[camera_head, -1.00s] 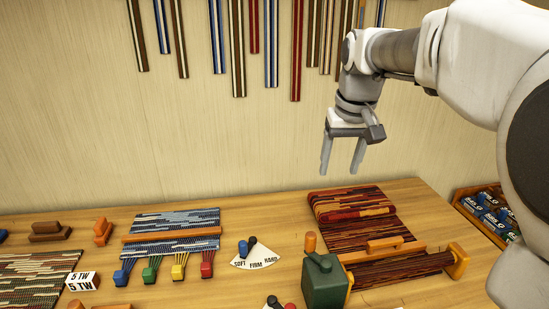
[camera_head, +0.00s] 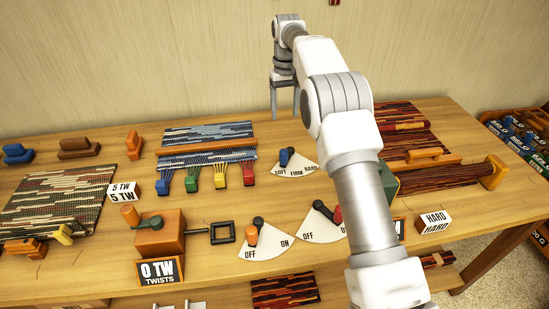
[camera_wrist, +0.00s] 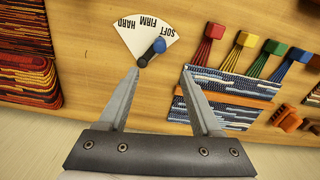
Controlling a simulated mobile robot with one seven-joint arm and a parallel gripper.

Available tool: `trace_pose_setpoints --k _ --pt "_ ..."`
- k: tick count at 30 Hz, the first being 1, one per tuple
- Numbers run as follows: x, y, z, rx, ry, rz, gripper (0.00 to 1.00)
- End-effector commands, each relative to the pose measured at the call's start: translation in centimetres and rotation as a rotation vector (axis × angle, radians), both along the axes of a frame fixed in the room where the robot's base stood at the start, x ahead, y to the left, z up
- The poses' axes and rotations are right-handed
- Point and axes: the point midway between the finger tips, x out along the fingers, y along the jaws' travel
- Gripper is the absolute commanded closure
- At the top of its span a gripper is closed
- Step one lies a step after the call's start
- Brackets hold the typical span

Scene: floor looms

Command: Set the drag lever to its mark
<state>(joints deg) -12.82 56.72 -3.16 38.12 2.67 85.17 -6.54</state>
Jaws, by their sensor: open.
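The drag lever has a blue knob (camera_head: 284,157) and a dark pivot, on a white fan-shaped dial (camera_head: 297,172) marked SOFT, FIRM and HARD. In the wrist view the blue knob (camera_wrist: 159,45) lies at the SOFT side of the dial (camera_wrist: 135,37). My gripper (camera_head: 284,114) is open and empty, above and behind the dial in the head view. In the wrist view my fingertips (camera_wrist: 161,70) point toward the lever, which appears just beyond them; I see no contact. A white card reading HARD (camera_head: 434,220) stands at the right of the bench.
A blue woven piece (camera_head: 205,133) with several coloured weights lies left of the dial. A red woven loom (camera_head: 400,140) is at the right, partly behind my arm. Two OFF/ON dials (camera_head: 262,243) and an orange crank box (camera_head: 160,232) are nearer the front.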

Motion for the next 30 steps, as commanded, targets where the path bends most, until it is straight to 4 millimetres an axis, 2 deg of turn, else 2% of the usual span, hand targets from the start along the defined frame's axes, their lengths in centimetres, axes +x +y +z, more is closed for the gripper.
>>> trace_pose_setpoints --k 7,24,30 --pt "0.0 0.1 -3.0 -0.001 0.004 0.001 0.34" --pt "0.0 0.0 -14.9 -0.001 0.003 0.001 0.34" --pt "0.0 0.0 -17.0 -0.001 0.002 0.001 0.34"
